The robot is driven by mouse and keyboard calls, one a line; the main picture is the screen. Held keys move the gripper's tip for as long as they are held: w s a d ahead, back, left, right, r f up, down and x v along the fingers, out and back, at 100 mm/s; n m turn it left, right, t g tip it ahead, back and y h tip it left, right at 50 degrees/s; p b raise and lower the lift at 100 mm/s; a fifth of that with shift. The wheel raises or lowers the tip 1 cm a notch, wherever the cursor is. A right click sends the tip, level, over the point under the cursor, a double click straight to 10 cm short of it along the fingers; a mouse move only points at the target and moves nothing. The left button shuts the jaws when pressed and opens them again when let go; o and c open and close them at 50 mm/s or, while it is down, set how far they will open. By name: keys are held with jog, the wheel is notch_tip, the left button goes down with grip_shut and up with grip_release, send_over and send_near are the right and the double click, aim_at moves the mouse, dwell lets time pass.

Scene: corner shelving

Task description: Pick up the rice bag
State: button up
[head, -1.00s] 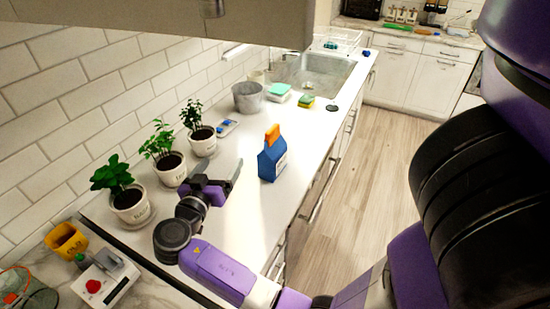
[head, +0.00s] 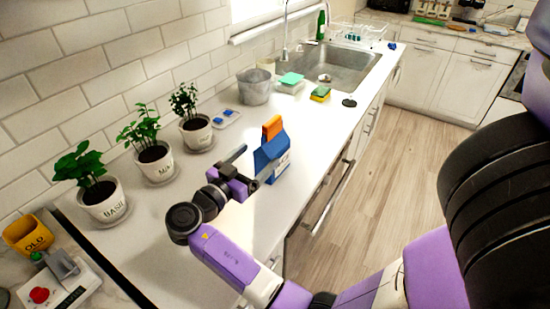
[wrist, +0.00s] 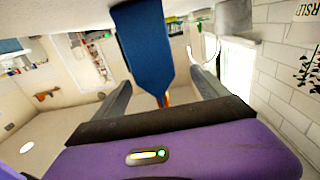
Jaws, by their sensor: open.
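The rice bag, which I take to be the blue bag (head: 271,160) with an orange top, stands upright on the white counter (head: 225,135). My gripper (head: 255,161) is open just left of the bag in the head view, and one finger overlaps the bag's left edge. In the wrist view, the bag (wrist: 145,42) appears ahead and largely between the two open fingers (wrist: 160,82), its orange part low in the picture. I cannot tell whether a finger touches it.
Potted plants, the nearest marked basil (head: 103,200), line the wall left of my arm. A metal bucket (head: 255,87), sponges (head: 320,94) and the sink (head: 345,66) are farther along the counter. A scale (head: 65,285) and yellow pot (head: 28,233) are at near left. The counter's right edge is close to the bag.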

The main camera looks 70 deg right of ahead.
aim_at(272, 145)
jog(key=p+x, duration=0.1)
jog(key=x, duration=0.1)
jog(key=p+x, duration=0.1)
jog(key=x, duration=0.1)
jog(key=p+x, duration=0.1)
jog(key=x, duration=0.1)
jog(key=shift+s+r, duration=0.1)
jog(key=shift+s, duration=0.35)
jog(key=shift+s+d, duration=0.1)
jog(key=shift+d, duration=0.35)
grip_shut()
